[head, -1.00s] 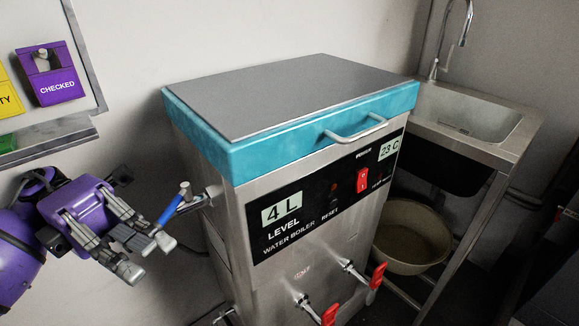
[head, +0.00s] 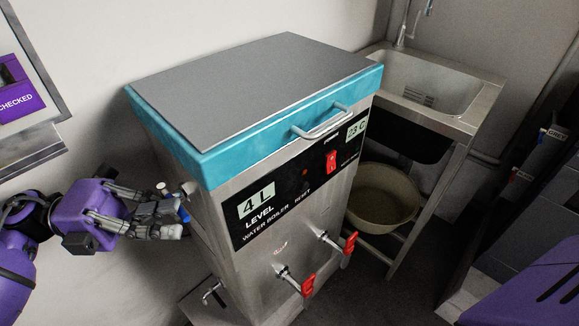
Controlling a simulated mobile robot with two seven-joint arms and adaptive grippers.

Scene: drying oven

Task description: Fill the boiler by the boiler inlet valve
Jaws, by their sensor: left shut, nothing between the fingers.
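The water boiler (head: 262,262) is a steel box with a teal-edged lid, and its level display (head: 256,201) reads 4 L. The boiler inlet valve (head: 188,188) sticks out from its left side. Its blue handle (head: 183,214) shows only in part; the rest is hidden behind my fingers. My left gripper (head: 170,218) is at the handle, its fingers shut with nothing held between them. I cannot tell whether they touch the handle. My right gripper is not in view.
Two red-handled taps (head: 308,285) stick out from the boiler front, and another tap (head: 212,293) sits low on its left side. A steel sink (head: 478,118) stands at the back right with a round bowl (head: 385,200) beneath.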

